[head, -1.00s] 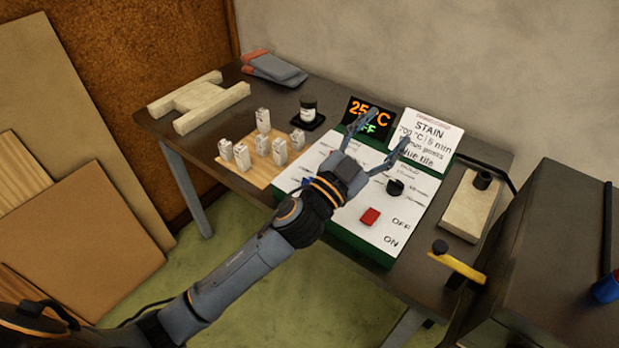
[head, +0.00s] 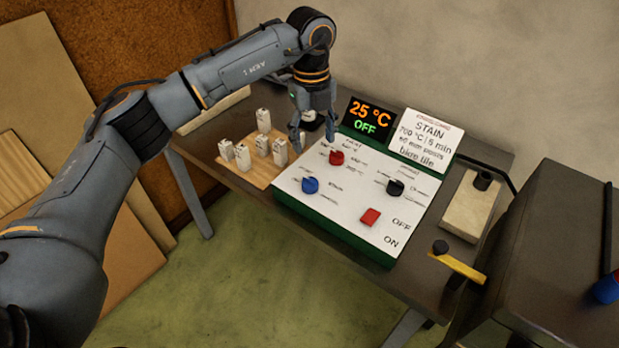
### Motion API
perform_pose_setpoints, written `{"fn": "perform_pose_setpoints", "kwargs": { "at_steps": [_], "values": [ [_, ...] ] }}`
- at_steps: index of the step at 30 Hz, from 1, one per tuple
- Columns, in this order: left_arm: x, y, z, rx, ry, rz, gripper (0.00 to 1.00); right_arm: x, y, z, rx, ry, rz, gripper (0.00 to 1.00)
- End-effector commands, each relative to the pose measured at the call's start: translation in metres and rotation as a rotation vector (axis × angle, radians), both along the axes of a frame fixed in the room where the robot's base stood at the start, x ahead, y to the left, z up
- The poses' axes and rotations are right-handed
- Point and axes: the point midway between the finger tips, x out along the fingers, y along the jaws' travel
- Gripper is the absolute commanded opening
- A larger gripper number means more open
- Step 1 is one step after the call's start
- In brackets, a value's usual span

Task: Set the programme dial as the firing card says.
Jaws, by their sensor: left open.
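The control panel (head: 345,206) is a white-faced, green-sided box on the table. It carries a red dial (head: 336,157), a blue dial (head: 310,185), a black dial (head: 395,187) and a red switch (head: 370,217) by the OFF and ON labels. The small print around the dials is too blurred to tell which is the programme dial. My left gripper (head: 314,142) points down, open and empty, just beyond the panel's far left corner, near the red dial. My right gripper is out of view.
A display (head: 368,117) reads 25 °C OFF. White blocks (head: 242,157) stand on a wooden board left of the panel. A dark jar is mostly hidden behind my left gripper. A pale slab (head: 468,208) and a dark box (head: 555,255) are at the right.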

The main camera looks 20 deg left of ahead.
Motion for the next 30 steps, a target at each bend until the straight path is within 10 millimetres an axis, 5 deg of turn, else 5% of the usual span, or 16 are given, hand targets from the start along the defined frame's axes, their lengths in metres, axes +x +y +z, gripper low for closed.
{"fn": "perform_pose_setpoints", "kwargs": {
  "at_steps": [5, 21, 30],
  "values": [
    [0.001, 0.011, -0.005, 0.04, 0.007, 0.026, 0.61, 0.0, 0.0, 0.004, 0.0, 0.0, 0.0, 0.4],
    [0.0, 0.01, -0.109, 0.035, 0.007, 0.021, 0.61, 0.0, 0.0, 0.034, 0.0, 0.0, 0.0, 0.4],
    [0.0, 0.009, -0.133, 0.034, 0.004, 0.02, 0.61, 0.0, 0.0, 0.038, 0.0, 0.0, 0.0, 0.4]
  ]
}}
